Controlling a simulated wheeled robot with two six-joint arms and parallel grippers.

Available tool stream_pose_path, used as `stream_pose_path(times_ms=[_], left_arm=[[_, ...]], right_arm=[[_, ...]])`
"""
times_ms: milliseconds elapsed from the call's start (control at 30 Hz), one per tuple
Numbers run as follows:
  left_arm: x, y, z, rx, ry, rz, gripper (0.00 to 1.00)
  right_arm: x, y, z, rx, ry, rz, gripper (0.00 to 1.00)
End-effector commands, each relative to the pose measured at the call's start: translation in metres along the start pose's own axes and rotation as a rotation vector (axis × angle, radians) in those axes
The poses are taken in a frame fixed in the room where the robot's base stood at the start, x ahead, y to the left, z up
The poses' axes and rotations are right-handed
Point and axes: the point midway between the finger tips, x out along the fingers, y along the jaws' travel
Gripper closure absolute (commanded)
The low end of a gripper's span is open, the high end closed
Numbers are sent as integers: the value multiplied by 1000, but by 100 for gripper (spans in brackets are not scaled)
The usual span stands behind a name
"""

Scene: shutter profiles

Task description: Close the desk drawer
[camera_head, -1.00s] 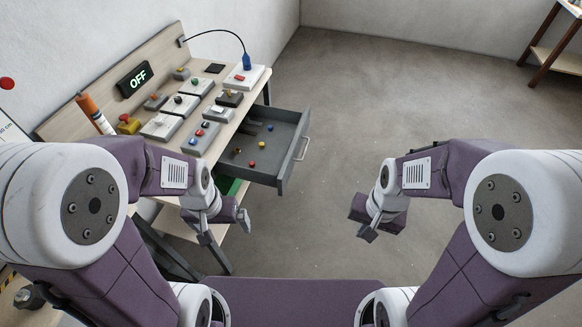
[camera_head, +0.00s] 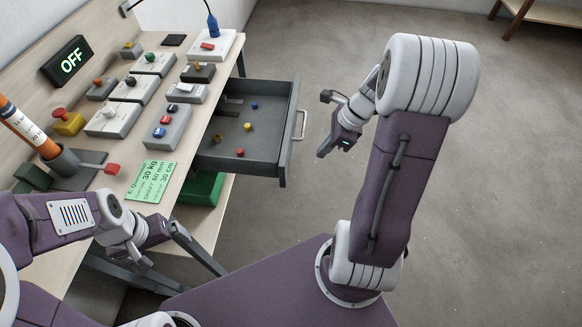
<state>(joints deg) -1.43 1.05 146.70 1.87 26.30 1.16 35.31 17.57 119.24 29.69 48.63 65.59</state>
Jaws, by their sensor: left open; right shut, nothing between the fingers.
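The grey desk drawer (camera_head: 240,150) is pulled out from the right side of the desk (camera_head: 190,150). Several small coloured knobs or balls lie inside it. Its metal handle (camera_head: 302,125) is on the drawer's right-hand front. My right gripper (camera_head: 325,150) is shut and empty, just right of the handle with a small gap that is hard to judge in depth. My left gripper (camera_head: 172,228) is open and empty at the lower left, near the desk's front edge and below the drawer.
A green box (camera_head: 202,188) sits under the drawer.

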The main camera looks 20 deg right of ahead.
Motion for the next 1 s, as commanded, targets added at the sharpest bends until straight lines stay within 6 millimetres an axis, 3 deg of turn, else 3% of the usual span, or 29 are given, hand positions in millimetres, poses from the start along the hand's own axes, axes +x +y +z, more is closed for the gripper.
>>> stream_pose_path(times_ms=[167, 567, 733, 1000], left_arm=[[6, 0, 0, 0, 0, 0, 0], [38, -1, 4, 0, 0, 0, 0], [32, -1, 3, 0, 0, 0, 0], [32, -1, 3, 0, 0, 0, 0]], right_arm=[[19, 1, 0, -3, 0, 5, 100], [107, 2, 0, -5, 1, 5, 100], [110, 1, 28, -9, 2, 3, 100], [114, 1, 38, -5, 2, 2, 100]])
